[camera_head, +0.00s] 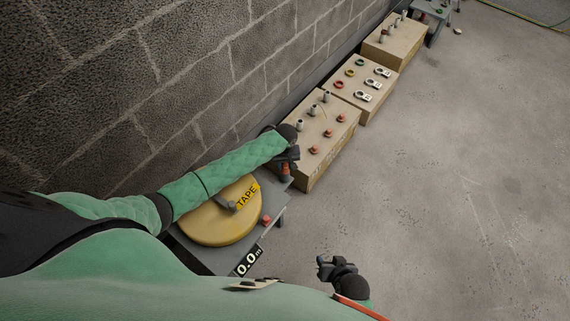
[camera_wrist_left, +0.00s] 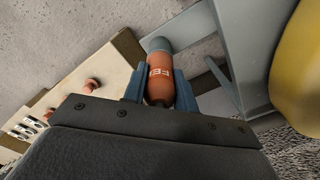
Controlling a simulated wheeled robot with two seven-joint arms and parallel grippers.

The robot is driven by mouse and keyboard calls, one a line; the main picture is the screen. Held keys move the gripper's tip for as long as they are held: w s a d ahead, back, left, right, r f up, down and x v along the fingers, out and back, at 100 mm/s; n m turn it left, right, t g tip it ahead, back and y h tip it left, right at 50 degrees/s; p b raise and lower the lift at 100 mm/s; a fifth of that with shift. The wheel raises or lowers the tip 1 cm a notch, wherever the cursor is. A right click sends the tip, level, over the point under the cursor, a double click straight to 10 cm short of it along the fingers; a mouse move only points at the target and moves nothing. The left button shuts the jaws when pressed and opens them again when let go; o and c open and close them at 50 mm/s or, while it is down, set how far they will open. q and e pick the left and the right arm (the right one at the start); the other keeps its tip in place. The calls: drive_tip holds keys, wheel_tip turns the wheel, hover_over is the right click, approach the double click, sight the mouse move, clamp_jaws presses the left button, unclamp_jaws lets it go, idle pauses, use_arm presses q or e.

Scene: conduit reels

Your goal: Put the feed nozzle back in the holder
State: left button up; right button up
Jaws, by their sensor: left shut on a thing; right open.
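The feed nozzle (camera_wrist_left: 160,84) is orange-red with white lettering and a grey end. My left gripper (camera_wrist_left: 159,92) is shut on it, one blue finger on each side. In the head view the left gripper (camera_head: 287,158) is at the far end of the grey reel stand (camera_head: 279,208), and a small orange part of the nozzle (camera_head: 285,170) shows below it. I cannot clearly make out the holder; grey bars of the stand (camera_wrist_left: 238,50) are close beside the nozzle in the left wrist view. My right gripper (camera_head: 326,267) is open and empty above the floor.
A yellow tape reel (camera_head: 213,226) sits on the stand, with a 0.0 display (camera_head: 248,261) in front. A wooden box with pegs and red knobs (camera_head: 338,153) stands just beyond, with more boxes (camera_head: 378,92) along the block wall (camera_head: 180,80). The floor at right is clear.

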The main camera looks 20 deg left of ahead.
use_arm(q)
drive_tip(key=o, duration=1.6)
drive_tip(key=shift+c, duration=0.2)
wheel_tip(320, 180, up, 10)
drive_tip(key=p, duration=1.1)
